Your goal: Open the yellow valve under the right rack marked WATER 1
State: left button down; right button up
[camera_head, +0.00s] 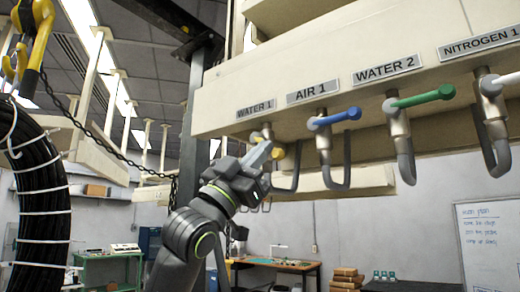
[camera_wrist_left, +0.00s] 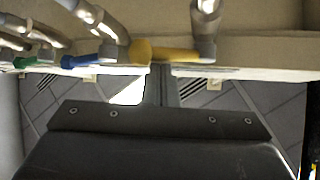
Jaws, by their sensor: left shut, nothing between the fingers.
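The rack (camera_head: 360,90) has a row of labelled valves along its underside. The WATER 1 label (camera_head: 255,108) is at the left end, with the yellow valve (camera_head: 279,153) below it, partly hidden by my gripper. My left gripper (camera_head: 262,153) is shut and empty, its fingertips right at the yellow handle. In the left wrist view the yellow handle (camera_wrist_left: 168,54) lies crosswise just beyond the closed fingers (camera_wrist_left: 160,82). I cannot tell whether they touch it. My right gripper is not in view.
To the right are the blue AIR 1 handle (camera_head: 335,118), the green WATER 2 handle (camera_head: 422,99) and the white NITROGEN 1 handle (camera_head: 501,84), with bent pipes below. A black coil (camera_head: 40,200) hangs from a yellow hook (camera_head: 36,30) at left. Tables stand far behind.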

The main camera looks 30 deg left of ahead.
pick_arm(q)
jog(key=shift+w+a+f, duration=0.1)
jog(key=shift+a+f, duration=0.4)
jog(key=shift+a, duration=0.4)
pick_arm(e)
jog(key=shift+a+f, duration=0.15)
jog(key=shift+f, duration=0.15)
pick_arm(q)
jog(key=shift+a, duration=0.15)
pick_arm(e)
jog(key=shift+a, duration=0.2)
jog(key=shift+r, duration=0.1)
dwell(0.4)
